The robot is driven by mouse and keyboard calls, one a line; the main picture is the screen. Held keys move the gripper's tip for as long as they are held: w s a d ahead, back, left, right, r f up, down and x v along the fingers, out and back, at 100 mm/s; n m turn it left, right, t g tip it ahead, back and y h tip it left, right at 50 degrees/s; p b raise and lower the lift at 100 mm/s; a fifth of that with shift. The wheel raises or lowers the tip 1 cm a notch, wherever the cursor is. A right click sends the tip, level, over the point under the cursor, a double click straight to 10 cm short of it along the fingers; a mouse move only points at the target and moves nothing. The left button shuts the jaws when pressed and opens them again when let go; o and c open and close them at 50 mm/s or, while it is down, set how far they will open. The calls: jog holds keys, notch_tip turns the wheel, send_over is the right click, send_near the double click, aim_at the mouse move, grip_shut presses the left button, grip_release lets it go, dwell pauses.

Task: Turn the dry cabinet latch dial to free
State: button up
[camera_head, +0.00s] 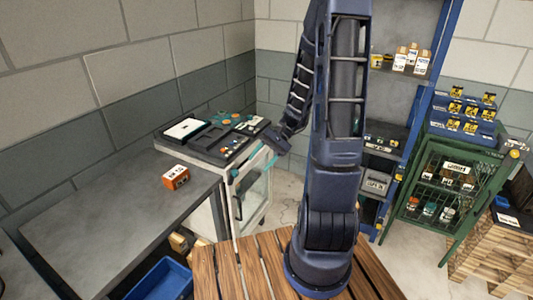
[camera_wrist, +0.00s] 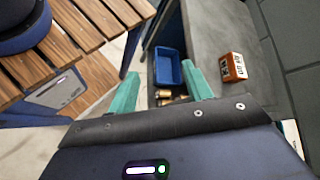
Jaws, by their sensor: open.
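A white cabinet with a glass door (camera_head: 258,197) stands left of my arm in the head view; it looks like the dry cabinet, but I read no label on it. I cannot make out its latch dial; my arm and gripper cover part of its front and top. My gripper (camera_head: 253,163) has teal fingers and hangs by the cabinet's upper front edge. In the wrist view my gripper (camera_wrist: 160,70) is open, its fingers wide apart with nothing between them. Whether it touches the cabinet is unclear.
A grey table (camera_head: 115,225) at the left holds an orange box (camera_head: 175,177). A blue bin (camera_head: 162,280) sits low beside it. Dark trays (camera_head: 215,137) lie on the white cabinet. A blue shelf (camera_head: 410,110) and a green mesh cabinet (camera_head: 443,195) stand at the right.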

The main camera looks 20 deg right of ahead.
jog(key=shift+s+d+r+n+t+h, duration=0.15)
jog(key=shift+s+d+r+n+h, duration=0.15)
jog(key=shift+r+h, duration=0.3)
jog(key=shift+s+d+r+n+t+h, duration=0.1)
jog(key=shift+s+r+n+t+h, duration=0.1)
jog(key=shift+s+r+h, duration=0.4)
jog(key=shift+s+d+r+n+t+h, duration=0.1)
jog(key=shift+d+r+n+t+h, duration=0.15)
jog(key=shift+r, duration=0.55)
jog(key=shift+f, duration=0.1)
jog(key=m+t+y, duration=0.8)
jog(key=m+t, duration=1.2)
jog(key=m, duration=0.4)
send_near(237, 174)
jog(key=x, duration=0.8)
jog(key=shift+w+a, duration=0.15)
jog(key=shift+w, duration=0.25)
